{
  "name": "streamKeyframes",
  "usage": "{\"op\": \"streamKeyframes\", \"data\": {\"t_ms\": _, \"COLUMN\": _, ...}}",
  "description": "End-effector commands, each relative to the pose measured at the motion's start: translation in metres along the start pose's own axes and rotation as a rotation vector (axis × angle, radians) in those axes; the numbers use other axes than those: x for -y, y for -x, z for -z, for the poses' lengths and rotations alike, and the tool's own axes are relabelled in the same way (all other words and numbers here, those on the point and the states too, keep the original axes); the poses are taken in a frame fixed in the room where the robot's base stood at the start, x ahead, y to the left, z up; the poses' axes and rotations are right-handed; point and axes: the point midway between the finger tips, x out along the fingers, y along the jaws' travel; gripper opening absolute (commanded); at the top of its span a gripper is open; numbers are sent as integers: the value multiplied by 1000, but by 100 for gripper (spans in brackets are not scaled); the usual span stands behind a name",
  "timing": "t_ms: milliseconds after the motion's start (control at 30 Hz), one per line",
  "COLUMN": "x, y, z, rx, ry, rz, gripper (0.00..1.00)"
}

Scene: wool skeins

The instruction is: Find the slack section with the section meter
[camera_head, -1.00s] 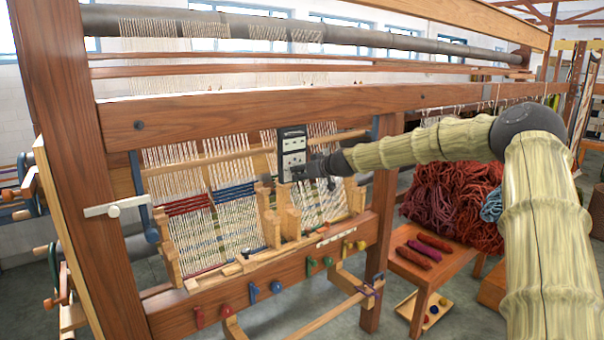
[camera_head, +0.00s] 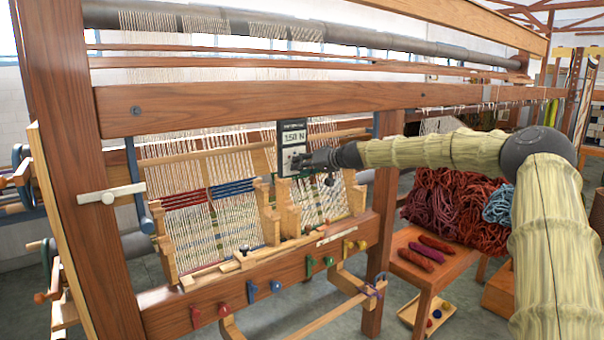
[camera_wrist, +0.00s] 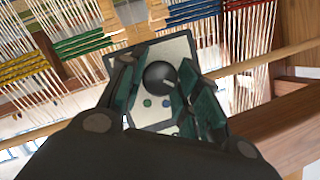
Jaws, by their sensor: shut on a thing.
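The section meter (camera_head: 291,140) is a dark-framed box with a pale face and a display that seems to read about 150 N. It is upright in front of the loom's warp, between the left and right sections. My gripper (camera_head: 303,160) is shut on the meter from the front; in the wrist view its fingers (camera_wrist: 158,92) flank the face and a round black knob (camera_wrist: 160,75). The warp sections carry colored bands: red (camera_head: 184,200), blue (camera_head: 232,188), and green and yellow ones in the wrist view (camera_wrist: 82,44). Which section is slack I cannot tell.
The loom's wooden beam (camera_head: 230,108) runs above the meter and a lower beam with colored pegs (camera_head: 290,275) below. A small table (camera_head: 405,270) with dark skeins and a heap of red wool (camera_head: 450,205) stand at the right.

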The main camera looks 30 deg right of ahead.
Motion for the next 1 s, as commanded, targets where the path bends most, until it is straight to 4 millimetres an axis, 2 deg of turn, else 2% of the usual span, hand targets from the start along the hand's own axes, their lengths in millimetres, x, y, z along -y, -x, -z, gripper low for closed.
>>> {"op": "streamKeyframes", "data": {"t_ms": 300, "x": -2, "y": 0, "z": 2, "rx": -5, "ry": -102, "rz": 39, "gripper": 9}}
{"op": "streamKeyframes", "data": {"t_ms": 767, "x": -2, "y": 1, "z": 3, "rx": -5, "ry": -116, "rz": 45, "gripper": 9}}
{"op": "streamKeyframes", "data": {"t_ms": 800, "x": -2, "y": 1, "z": 3, "rx": -5, "ry": -115, "rz": 45, "gripper": 34}}
{"op": "streamKeyframes", "data": {"t_ms": 900, "x": -2, "y": 1, "z": 2, "rx": -5, "ry": -115, "rz": 46, "gripper": 53}}
{"op": "streamKeyframes", "data": {"t_ms": 1000, "x": -1, "y": 1, "z": 2, "rx": -3, "ry": -115, "rz": 46, "gripper": 54}}
